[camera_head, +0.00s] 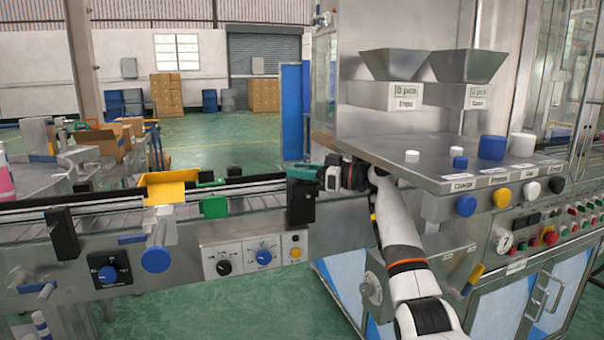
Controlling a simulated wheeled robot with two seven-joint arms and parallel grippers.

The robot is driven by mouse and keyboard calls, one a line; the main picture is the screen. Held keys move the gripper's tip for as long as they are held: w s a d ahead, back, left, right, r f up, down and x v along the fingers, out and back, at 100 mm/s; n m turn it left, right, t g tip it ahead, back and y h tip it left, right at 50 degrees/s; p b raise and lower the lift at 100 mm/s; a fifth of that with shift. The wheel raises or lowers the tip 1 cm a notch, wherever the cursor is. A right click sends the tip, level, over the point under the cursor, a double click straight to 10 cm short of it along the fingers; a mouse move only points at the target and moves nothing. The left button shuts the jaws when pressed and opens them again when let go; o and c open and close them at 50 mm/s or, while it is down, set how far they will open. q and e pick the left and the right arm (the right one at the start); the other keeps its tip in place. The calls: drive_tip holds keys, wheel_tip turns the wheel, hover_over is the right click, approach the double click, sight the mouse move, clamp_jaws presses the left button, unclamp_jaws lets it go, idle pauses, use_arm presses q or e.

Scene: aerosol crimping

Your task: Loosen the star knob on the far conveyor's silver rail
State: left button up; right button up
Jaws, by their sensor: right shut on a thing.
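The silver rail (110,205) runs along the conveyor from the left edge to the middle of the view. My right gripper (312,173) is at the rail's right end, above a black block (301,203). It points left and is shut. A teal-green piece (299,172) shows at its tip and looks like the star knob, but its star shape cannot be made out. The jaws hide most of what they hold. My left gripper is not in view.
Green clamps (214,207) and a yellow chute (168,188) sit along the conveyor. A blue knob (156,259) sticks out in front. The steel shelf (430,165) with white and blue caps stands close to the right of my right arm.

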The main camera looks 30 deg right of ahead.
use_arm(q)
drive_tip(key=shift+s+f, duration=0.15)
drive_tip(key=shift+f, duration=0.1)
use_arm(e)
drive_tip(key=shift+f+n+g+y, duration=0.1)
drive_tip(key=shift+n+g+y, duration=0.6)
drive_tip(key=shift+y, duration=0.1)
drive_tip(key=o, duration=1)
drive_tip(key=shift+c, duration=0.2)
drive_tip(key=shift+s+d, duration=0.35)
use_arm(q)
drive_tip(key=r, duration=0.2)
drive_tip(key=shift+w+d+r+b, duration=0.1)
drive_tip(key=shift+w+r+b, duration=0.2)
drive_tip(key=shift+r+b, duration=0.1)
use_arm(e)
drive_tip(key=v, duration=1.1)
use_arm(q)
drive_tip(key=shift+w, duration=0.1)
